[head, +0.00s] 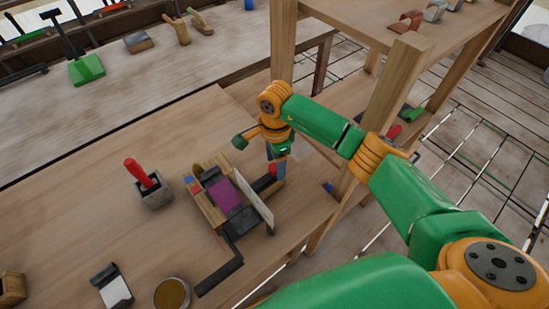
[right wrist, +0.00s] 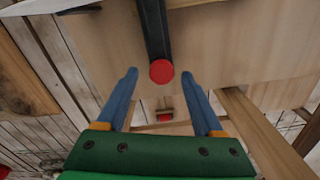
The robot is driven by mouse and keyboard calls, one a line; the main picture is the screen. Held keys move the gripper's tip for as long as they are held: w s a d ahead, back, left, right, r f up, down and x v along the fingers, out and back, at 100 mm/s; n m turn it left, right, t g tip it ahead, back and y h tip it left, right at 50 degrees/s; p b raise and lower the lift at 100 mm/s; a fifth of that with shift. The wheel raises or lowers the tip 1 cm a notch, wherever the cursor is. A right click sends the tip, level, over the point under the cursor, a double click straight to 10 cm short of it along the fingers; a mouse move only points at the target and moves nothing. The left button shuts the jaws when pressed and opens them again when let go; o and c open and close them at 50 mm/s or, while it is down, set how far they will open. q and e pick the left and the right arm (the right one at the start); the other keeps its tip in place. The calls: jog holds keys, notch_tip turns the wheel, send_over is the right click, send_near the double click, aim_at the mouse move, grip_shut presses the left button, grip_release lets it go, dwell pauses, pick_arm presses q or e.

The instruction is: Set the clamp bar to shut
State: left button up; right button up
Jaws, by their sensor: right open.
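The clamp fixture (head: 208,209) sits on the wooden table, with a purple piece (head: 226,195) in its middle and a pale plate along its right side. A red knob (head: 271,170) shows at its far right corner. In the right wrist view a dark bar (right wrist: 154,30) ends in a red round knob (right wrist: 162,71), which I take to be the clamp bar. My right gripper (head: 277,168) is at this knob. In the wrist view its blue fingers (right wrist: 164,78) are apart, one on each side of the knob, with gaps; it grips nothing. My left gripper is out of view.
A black angled bar (head: 221,276) lies at the fixture's near side. A red-handled tool stands in a grey block (head: 154,192) to the left. A round tin (head: 172,293) and a dark-and-white piece (head: 112,288) are in front. A wooden shelf post (head: 385,95) stands near my right arm.

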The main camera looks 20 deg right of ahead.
jog(key=shift+w+f, duration=0.2)
jog(key=shift+f, duration=0.1)
jog(key=shift+s+r, duration=0.1)
jog(key=shift+s, duration=0.05)
jog(key=c, duration=0.7)
grip_shut()
jog(key=shift+a, duration=0.1)
